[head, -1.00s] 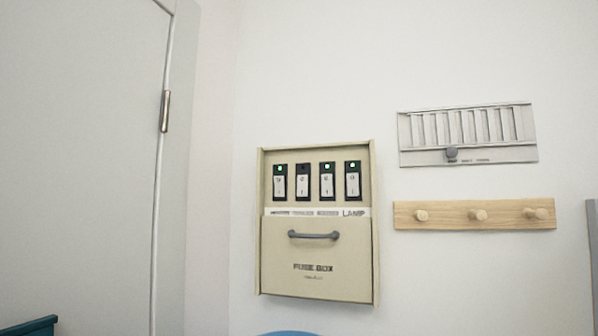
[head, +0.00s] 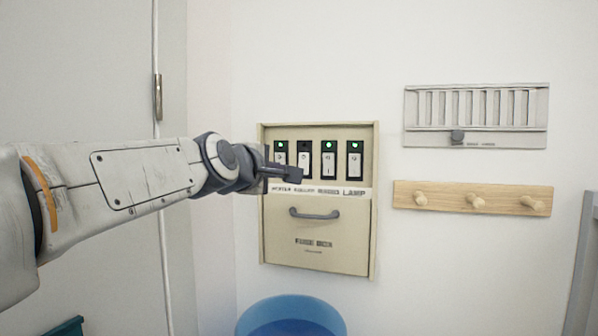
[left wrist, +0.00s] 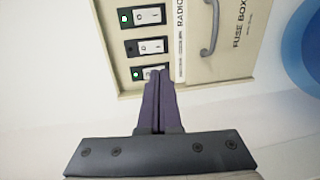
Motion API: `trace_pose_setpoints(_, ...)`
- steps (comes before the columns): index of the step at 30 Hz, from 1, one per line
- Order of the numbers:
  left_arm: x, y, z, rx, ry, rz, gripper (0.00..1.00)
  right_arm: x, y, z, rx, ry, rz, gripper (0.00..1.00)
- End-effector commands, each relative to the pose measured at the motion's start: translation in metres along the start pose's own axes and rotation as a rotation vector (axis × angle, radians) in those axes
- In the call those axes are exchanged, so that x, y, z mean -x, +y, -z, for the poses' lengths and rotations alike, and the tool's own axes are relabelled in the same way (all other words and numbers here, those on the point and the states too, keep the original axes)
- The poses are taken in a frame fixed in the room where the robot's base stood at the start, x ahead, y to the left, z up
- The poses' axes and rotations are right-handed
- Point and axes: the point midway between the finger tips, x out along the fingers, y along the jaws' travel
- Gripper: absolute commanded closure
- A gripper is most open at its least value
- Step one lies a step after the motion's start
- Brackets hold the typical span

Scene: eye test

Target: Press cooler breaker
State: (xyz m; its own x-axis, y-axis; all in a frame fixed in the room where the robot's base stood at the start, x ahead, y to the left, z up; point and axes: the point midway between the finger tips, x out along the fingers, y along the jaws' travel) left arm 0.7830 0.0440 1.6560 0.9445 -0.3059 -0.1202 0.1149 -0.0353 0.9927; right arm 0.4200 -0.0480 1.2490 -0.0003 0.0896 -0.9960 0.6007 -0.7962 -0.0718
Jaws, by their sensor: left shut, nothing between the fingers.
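The cream fuse box (head: 318,255) hangs on the wall with a row of white rocker breakers. The cooler breaker (head: 304,158), second from left, has a dark lamp; the lamps of the others are green. In the left wrist view the cooler breaker (left wrist: 151,46) is the middle one, its lamp also dark. My left gripper (head: 296,173) is shut and empty, in front of the lower left of the row. In the left wrist view its tips (left wrist: 160,73) overlap the heater breaker (left wrist: 149,73), partly hiding it. I cannot tell whether they touch. My right gripper is not in view.
Below the breakers are a label strip (head: 355,193) and a grey handle (head: 315,214). A blue round bin (head: 290,308) stands below the box. A vent (head: 476,139) and wooden peg rail (head: 447,198) are on the wall at right. A door (head: 80,80) is at left.

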Motion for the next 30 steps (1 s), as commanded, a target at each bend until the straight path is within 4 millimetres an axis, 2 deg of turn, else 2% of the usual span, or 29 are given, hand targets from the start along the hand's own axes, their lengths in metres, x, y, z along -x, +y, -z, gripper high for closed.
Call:
trace_pose_setpoints(5,-0.021,0.0,0.0,0.0,-0.001,0.004,1.0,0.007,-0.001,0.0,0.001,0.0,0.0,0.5)
trace_pose_setpoints(15,-0.094,0.001,-0.001,-0.001,-0.002,0.005,1.0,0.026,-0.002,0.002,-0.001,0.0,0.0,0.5)
trace_pose_setpoints(19,-0.116,0.001,-0.001,-0.002,-0.001,0.004,1.0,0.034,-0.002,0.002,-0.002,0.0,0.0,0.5)
trace_pose_setpoints(24,-0.133,0.001,-0.001,-0.001,-0.001,0.002,1.0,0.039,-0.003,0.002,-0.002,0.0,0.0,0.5)
trace_pose_setpoints(30,-0.139,0.0,-0.001,-0.002,-0.001,0.001,1.0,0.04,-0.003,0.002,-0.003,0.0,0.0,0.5)
